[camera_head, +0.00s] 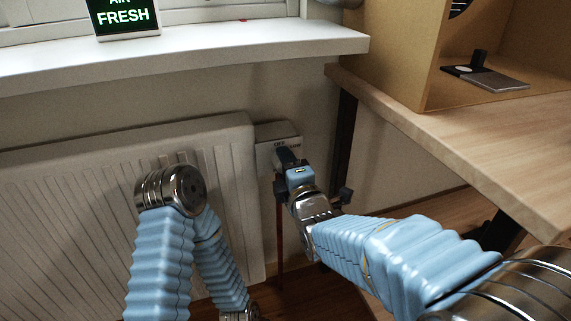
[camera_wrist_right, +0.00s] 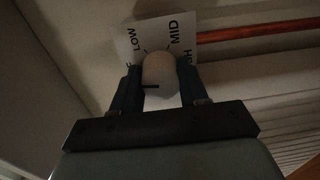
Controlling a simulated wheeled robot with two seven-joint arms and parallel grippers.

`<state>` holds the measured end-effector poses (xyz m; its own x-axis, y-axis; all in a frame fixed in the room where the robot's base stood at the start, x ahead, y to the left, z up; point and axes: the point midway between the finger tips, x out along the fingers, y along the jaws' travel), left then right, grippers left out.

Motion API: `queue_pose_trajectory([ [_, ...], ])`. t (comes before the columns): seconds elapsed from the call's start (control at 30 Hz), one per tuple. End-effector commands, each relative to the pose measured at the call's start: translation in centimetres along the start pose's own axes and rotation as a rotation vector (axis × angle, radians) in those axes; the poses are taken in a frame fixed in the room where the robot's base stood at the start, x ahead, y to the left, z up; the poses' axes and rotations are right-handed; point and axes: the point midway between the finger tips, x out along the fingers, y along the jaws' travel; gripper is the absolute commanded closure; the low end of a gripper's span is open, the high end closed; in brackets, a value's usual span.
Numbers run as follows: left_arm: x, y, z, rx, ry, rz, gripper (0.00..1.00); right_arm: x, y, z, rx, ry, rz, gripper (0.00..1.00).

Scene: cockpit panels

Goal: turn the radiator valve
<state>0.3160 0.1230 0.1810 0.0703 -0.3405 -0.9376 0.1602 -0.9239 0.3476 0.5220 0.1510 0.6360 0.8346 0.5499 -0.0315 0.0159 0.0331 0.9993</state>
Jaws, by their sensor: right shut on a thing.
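The radiator valve is a pale round knob (camera_wrist_right: 162,68) in front of a white dial plate (camera_wrist_right: 128,44) in the right wrist view. LOW and MID can be read on the plate; other lettering is partly hidden by the fingers. A short black mark shows on the knob's lower left side. My right gripper (camera_wrist_right: 159,80) is shut on the knob, with one dark finger on each side. In the head view, my right gripper (camera_head: 287,158) reaches the dial plate (camera_head: 266,156) at the radiator's right end and hides the knob. My left arm is folded, and its gripper is not seen.
The white radiator (camera_head: 75,190) stands under the window sill (camera_head: 230,45). A wooden desk (camera_head: 500,150) with a dark leg (camera_head: 343,140) is close on the right. A reddish pipe (camera_head: 280,235) runs down below the valve. A sign (camera_head: 124,18) stands on the sill.

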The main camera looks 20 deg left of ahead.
Motion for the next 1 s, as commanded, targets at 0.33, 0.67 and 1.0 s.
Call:
queue_pose_trajectory([
  [0.33,0.0,0.0,0.0,0.0,0.0,0.0,0.57,0.0,-0.1,0.0,-0.005,0.0,-0.002,0.87],
  [0.67,0.0,0.0,0.0,0.0,0.0,0.0,0.57,0.0,-0.1,0.0,-0.004,0.0,-0.001,0.31],
  [1.0,-0.2,0.1,0.0,0.0,0.0,0.0,0.57,-1.7,0.1,0.0,-0.001,0.001,-0.001,0.31],
])
